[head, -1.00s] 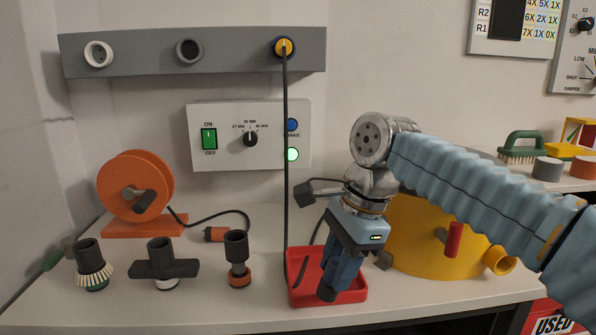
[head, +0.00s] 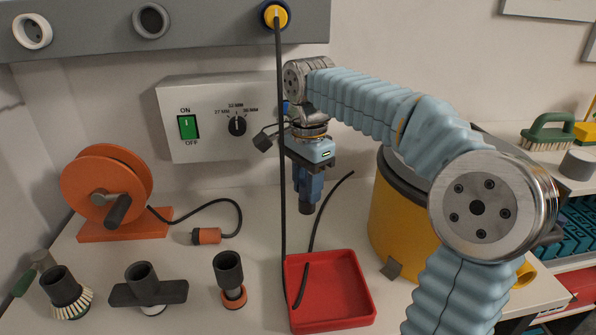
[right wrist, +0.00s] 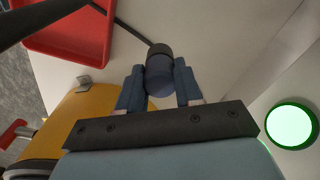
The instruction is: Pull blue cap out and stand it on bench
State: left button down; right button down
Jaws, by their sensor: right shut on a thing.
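My right gripper (head: 307,190) points down behind the red tray, in front of the control box. It is shut on a short dark blue cap with a black end, clear in the right wrist view (right wrist: 160,80) between the two blue fingers. In the head view the cap's dark end (head: 306,209) shows below the fingertips, upright. It seems to be above the bench (head: 225,270), but I cannot tell the gap. The blue-ringed port (head: 275,14) on the grey rail holds a yellow plug with a hanging black cable. My left gripper is not in view.
A loose cable (head: 325,215) rises close beside the gripper. A yellow drum (head: 395,225) stands right, an orange reel (head: 105,185) left. Dark fittings, including a tee (head: 148,290), stand at front left.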

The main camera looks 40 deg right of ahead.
aim_at(307, 210)
jog(key=shift+f, duration=3.05)
jog(key=shift+f, duration=0.3)
jog(key=c, duration=0.7)
grip_release()
jog(key=shift+r, duration=0.1)
notch_tip(307, 210, up, 14)
jog(key=shift+f, duration=0.15)
jog(key=shift+a+f, duration=0.1)
